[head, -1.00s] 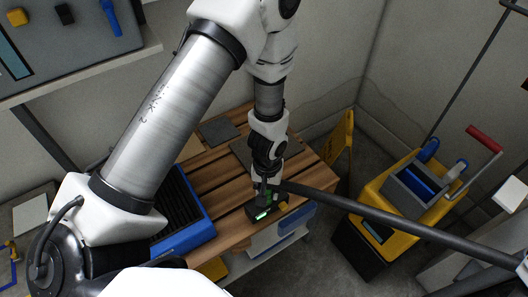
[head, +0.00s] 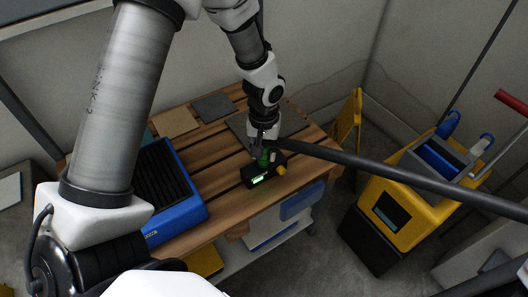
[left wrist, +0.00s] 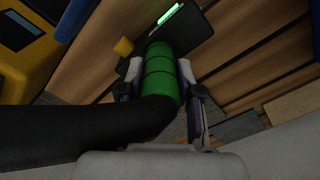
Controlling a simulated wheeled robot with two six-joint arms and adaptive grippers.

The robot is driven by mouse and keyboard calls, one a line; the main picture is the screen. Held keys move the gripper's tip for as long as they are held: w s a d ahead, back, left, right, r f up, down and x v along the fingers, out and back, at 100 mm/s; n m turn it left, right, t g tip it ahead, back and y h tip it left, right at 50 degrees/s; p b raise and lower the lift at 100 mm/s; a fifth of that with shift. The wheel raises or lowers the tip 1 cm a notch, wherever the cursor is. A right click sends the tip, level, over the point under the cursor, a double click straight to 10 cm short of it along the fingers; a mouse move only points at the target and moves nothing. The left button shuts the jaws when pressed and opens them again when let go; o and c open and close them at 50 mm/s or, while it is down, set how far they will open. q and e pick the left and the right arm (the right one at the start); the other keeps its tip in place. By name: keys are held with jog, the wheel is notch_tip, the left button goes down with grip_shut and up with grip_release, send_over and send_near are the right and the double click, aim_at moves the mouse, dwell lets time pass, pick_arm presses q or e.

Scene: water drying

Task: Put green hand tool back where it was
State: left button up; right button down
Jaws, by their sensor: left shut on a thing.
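The green hand tool (left wrist: 164,72) is a banded green cylinder joined to a long black tube. In the left wrist view it lies between the two fingers of my left gripper (left wrist: 165,93), which is shut on it. In the head view my left gripper (head: 263,142) points down over the front right part of the wooden table (head: 222,222), and a bit of the tool's green (head: 263,160) shows below it. The black tube (head: 400,173) runs off to the right. I cannot tell whether the tool touches the table. My right gripper is not in view.
Just in front of the tool is a black box (head: 249,177) with a lit green display and a yellow knob. A blue ridged tray (head: 192,214) stands on the left. Flat sample plates (head: 213,107) lie at the back. A yellow machine (head: 403,207) stands right of the table.

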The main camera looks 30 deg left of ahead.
pick_arm(q)
jog(key=shift+s, duration=0.1)
jog(key=o, duration=1.1)
jog(key=shift+r, duration=0.45)
notch_tip(320, 180, up, 11)
jog(key=shift+r+p, duration=0.15)
jog(key=shift+p, duration=1)
